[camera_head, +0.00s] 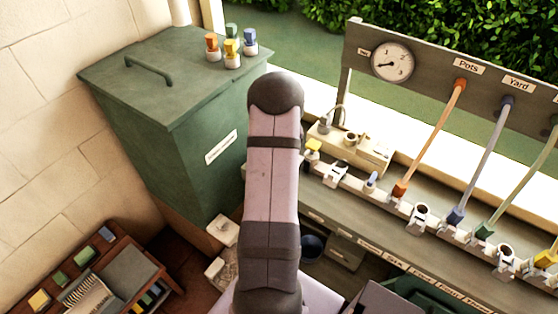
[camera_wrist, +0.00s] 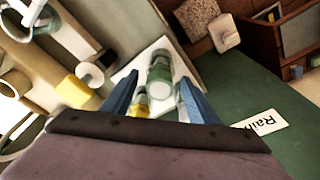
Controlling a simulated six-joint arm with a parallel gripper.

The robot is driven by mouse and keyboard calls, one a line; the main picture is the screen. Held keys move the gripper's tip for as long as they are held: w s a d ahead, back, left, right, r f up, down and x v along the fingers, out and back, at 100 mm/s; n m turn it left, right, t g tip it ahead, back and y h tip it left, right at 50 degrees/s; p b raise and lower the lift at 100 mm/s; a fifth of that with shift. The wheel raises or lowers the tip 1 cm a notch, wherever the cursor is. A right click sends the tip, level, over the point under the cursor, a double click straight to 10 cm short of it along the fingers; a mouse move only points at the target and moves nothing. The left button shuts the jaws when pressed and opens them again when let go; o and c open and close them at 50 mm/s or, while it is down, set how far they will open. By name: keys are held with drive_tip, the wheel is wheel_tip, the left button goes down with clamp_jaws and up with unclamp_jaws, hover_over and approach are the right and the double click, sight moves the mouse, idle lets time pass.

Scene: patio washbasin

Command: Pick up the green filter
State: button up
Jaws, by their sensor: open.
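A green-topped piece with a pale base (camera_head: 231,30) stands on the green bin (camera_head: 210,150), among orange (camera_head: 212,42), yellow (camera_head: 231,48) and blue (camera_head: 250,37) ones; it looks like the green filter. In the wrist view my gripper (camera_wrist: 160,77) is open, its two blue fingers apart. Between and beyond them is a green cylinder (camera_wrist: 160,72) with a pale round end, on a white plate. A small yellow part shows below it. I cannot tell whether the fingers touch the cylinder. In the head view my arm hides the gripper.
Right of my arm is a bench with a yellow-handled part (camera_head: 313,146), sockets and slanting orange (camera_head: 428,140), blue (camera_head: 483,160) and green hoses. A gauge (camera_head: 392,62) hangs on the back panel. A wooden tray (camera_head: 125,290) lies at lower left.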

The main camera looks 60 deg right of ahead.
drive_tip(key=shift+f, duration=0.15)
drive_tip(key=c, duration=1.1)
drive_tip(key=shift+c, duration=0.2)
drive_tip(key=shift+r, duration=0.2)
wheel_tip(320, 180, up, 10)
drive_tip(key=b, duration=0.3)
drive_tip(key=shift+f, duration=0.2)
drive_tip(key=s+d+m+p, duration=0.3)
drive_tip(key=s+d+m, duration=0.1)
drive_tip(key=s, duration=0.5)
drive_tip(key=s+d+f+m+g+p, duration=0.1)
drive_tip(key=s+d+m+p, duration=0.2)
drive_tip(key=s, duration=0.6)
drive_tip(key=d+m, duration=0.2)
drive_tip(key=d, duration=0.1)
drive_tip(key=shift+s+d+h+p, duration=0.3)
drive_tip(key=shift+p, duration=0.1)
